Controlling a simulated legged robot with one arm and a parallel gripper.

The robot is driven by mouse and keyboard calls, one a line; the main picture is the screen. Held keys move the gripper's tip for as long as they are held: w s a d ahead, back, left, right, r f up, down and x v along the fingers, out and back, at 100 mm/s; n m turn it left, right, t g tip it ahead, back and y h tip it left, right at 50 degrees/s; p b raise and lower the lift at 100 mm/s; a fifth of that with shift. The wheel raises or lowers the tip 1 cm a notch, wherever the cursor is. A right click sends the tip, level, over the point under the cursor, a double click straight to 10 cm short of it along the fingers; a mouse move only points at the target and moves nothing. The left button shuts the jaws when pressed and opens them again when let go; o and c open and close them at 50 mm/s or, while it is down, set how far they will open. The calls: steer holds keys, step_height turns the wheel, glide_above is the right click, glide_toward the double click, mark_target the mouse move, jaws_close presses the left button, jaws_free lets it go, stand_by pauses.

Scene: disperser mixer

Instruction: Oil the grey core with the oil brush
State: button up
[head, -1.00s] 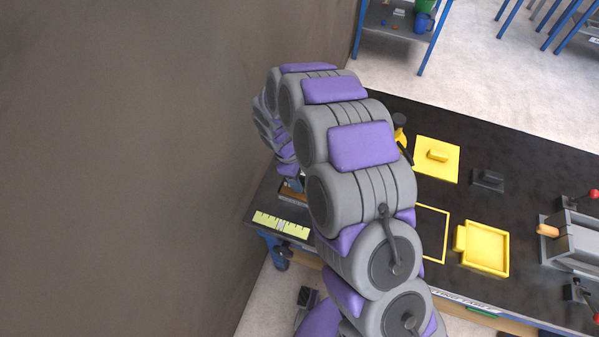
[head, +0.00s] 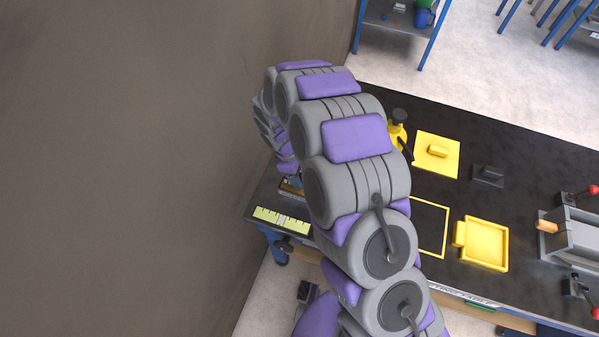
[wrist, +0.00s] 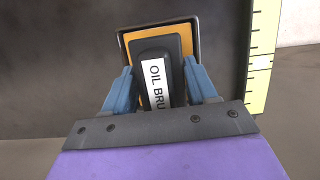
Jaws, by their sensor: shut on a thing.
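My gripper (wrist: 161,90) has its two blue fingers on either side of a black handle in the wrist view. The handle belongs to the oil brush (wrist: 155,58), with a white label reading "OIL BRU" before it is cut off. My gripper is shut on it. The brush is over an orange piece in a dark-rimmed tray (wrist: 195,35); whether it touches the tray I cannot tell. In the head view my arm hides most of the gripper and the brush. I cannot make out the grey core for certain.
A yellow ruler strip (head: 282,220) lies at the table's left end, near the wall. On the black table (head: 540,150) are a yellow bottle (head: 397,135), a yellow plate with a knob (head: 437,152), a yellow tray (head: 485,243) and a grey clamp device (head: 575,240) at the right.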

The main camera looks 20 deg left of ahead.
steer(key=shift+f, duration=0.3)
steer(key=shift+r, duration=0.1)
stand_by(0.8)
steer(key=shift+r+p, duration=2)
steer(key=shift+r, duration=1.95)
steer(key=shift+f, duration=0.15)
steer(key=shift+f, duration=3.5)
steer(key=shift+f, duration=0.4)
steer(key=shift+s+d+f, duration=0.1)
steer(key=shift+f, duration=0.05)
